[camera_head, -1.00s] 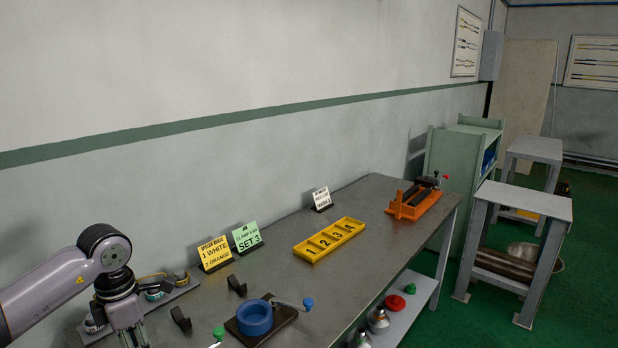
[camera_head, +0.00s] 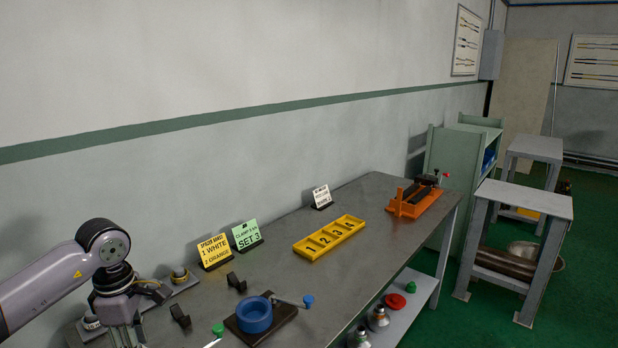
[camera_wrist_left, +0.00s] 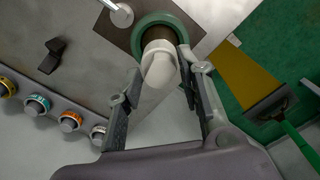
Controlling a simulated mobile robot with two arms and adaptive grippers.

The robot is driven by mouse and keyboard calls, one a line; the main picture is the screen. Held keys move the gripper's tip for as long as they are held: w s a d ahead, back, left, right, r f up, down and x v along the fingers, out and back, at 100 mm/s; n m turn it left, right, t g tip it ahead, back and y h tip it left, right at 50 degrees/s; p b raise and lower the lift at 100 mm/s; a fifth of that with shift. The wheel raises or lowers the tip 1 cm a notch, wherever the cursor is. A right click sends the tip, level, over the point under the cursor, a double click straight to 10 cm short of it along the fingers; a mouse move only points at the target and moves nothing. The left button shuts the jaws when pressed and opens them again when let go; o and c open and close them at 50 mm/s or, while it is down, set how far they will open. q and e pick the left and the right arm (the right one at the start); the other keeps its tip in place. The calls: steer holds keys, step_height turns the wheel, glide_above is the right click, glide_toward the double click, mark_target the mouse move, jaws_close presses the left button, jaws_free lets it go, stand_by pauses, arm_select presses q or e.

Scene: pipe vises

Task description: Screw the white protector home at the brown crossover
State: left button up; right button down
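In the left wrist view a white cylindrical protector (camera_wrist_left: 158,68) sits between the two fingers of my left gripper (camera_wrist_left: 162,72), which close against its sides. Its far end lies at the mouth of a green ring-shaped vise (camera_wrist_left: 186,27). A brown round part, likely the crossover (camera_wrist_left: 158,36), shows inside the ring, partly hidden by the protector. I cannot tell whether threads are engaged. My right gripper is not in view.
A rack with several ringed parts (camera_wrist_left: 37,105) lies left in the wrist view.

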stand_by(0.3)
arm_select(q)
steer(key=n+p, duration=0.1)
steer(key=n, duration=0.9)
steer(key=shift+p, duration=0.35)
steer(key=shift+c, duration=0.3)
jaws_close()
stand_by(0.3)
